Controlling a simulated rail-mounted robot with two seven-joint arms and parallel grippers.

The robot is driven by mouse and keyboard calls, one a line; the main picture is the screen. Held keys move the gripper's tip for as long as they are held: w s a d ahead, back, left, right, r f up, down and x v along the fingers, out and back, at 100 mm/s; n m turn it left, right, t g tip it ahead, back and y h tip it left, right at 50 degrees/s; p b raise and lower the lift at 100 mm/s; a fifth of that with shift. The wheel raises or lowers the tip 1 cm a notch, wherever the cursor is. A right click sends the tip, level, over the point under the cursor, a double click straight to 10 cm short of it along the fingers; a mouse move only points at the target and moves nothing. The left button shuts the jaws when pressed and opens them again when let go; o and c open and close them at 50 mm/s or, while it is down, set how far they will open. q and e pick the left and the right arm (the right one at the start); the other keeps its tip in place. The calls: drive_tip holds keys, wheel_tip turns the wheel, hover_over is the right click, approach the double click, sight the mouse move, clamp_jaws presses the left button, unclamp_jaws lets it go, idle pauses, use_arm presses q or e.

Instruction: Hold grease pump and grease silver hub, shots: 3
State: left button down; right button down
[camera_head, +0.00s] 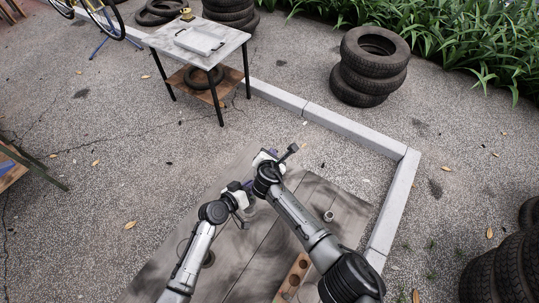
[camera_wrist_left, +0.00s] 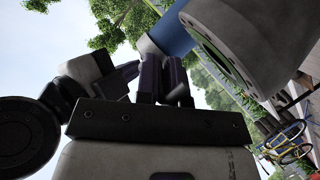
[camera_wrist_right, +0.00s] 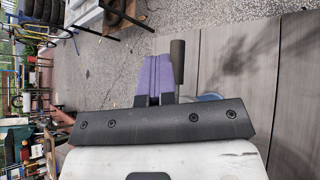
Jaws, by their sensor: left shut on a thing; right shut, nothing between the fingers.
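My right gripper (camera_head: 270,154) is in front of me above the grey plank table. In the right wrist view its purple fingers (camera_wrist_right: 155,78) are shut and empty. A dark lever (camera_wrist_right: 177,65), apparently the grease pump's, stands just right of them; a blue part (camera_wrist_right: 210,97) shows behind the gripper. The dark lever also shows in the head view (camera_head: 289,152). My left gripper (camera_wrist_left: 163,75) is shut on the grease pump, whose blue barrel (camera_wrist_left: 172,35) rises beyond its fingers. A large grey cylinder with a green ring (camera_wrist_left: 240,30) fills the upper right there.
Beyond are a kerb (camera_head: 350,131), stacked tyres (camera_head: 372,75) and a side table (camera_head: 225,40) with a grey case.

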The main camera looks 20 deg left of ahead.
drive_tip(key=shift+s+r, duration=0.25)
drive_tip(key=shift+r, duration=0.45)
drive_tip(key=shift+s+r, duration=0.25)
drive_tip(key=shift+r, duration=0.4)
drive_tip(key=shift+a+r, duration=0.1)
drive_tip(key=shift+s+a+r, duration=0.1)
drive_tip(key=shift+s+r, duration=0.15)
drive_tip(key=shift+r, duration=0.55)
drive_tip(key=shift+s+r, duration=0.3)
drive_tip(key=shift+r, duration=0.45)
drive_tip(key=shift+s+a+r, duration=0.1)
drive_tip(key=shift+s+r, duration=0.15)
drive_tip(key=shift+r, duration=0.55)
use_arm(q)
drive_tip(key=c, duration=1.2)
unclamp_jaws()
drive_tip(key=shift+o, duration=0.2)
drive_tip(key=shift+s, duration=0.1)
drive_tip(key=v, duration=1.2)
